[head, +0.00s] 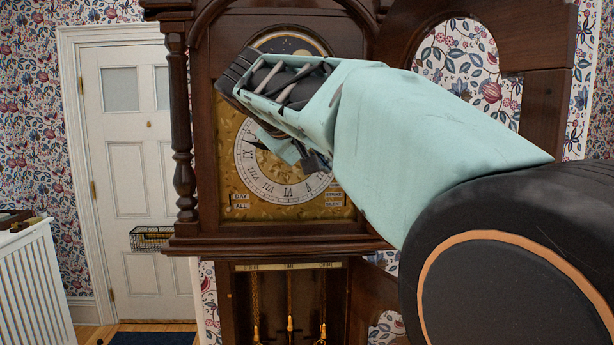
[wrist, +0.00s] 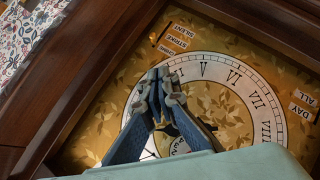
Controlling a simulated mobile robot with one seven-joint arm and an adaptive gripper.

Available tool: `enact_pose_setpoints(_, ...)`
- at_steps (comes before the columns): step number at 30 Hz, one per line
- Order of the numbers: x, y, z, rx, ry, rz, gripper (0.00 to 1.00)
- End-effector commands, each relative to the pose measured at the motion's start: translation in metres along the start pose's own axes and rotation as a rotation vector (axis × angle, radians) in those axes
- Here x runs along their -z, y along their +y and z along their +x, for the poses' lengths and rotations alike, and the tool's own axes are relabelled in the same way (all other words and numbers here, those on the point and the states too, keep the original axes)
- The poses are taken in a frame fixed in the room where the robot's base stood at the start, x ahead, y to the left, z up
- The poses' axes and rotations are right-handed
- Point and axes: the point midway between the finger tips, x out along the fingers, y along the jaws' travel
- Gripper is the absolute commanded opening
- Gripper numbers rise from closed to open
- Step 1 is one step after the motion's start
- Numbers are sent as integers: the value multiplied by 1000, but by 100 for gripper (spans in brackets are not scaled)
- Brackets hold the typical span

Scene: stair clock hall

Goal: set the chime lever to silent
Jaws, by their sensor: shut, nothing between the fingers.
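The clock dial (head: 250,165) is a white Roman-numeral ring on a gilt face, also filling much of the wrist view (wrist: 200,67). A label plate with CHIME, STRIKE and SILENT (wrist: 177,43) shows beside the ring in the wrist view; its lower lines show at the dial's lower right in the head view (head: 334,200). A small bright mark on a dark slot (wrist: 153,38) lies beside these labels; I cannot tell the lever's setting. My gripper (wrist: 165,74) is shut and empty, in front of the ring and apart from the labels in the picture. It also shows before the dial (head: 316,162).
A DAY/ALL label (wrist: 302,105) is on the dial's other side. The dark wooden case frames the dial, and an open wooden door (head: 545,110) stands to the right behind my arm. Weights (head: 290,325) hang below. A white door (head: 125,150) and radiator (head: 35,295) are left.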

Motion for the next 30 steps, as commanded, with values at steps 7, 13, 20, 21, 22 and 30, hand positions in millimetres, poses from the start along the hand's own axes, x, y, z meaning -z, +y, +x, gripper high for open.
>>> enact_pose_setpoints(7,-18,1,32,-1,-1,1,0)
enact_pose_setpoints(13,-27,1,41,-1,1,1,0)
enact_pose_setpoints(20,-28,0,42,0,2,1,0)
enact_pose_setpoints(21,-28,0,42,0,2,1,0)
enact_pose_setpoints(22,-28,0,42,0,2,1,0)
enact_pose_setpoints(30,-33,-6,47,0,1,1,0)
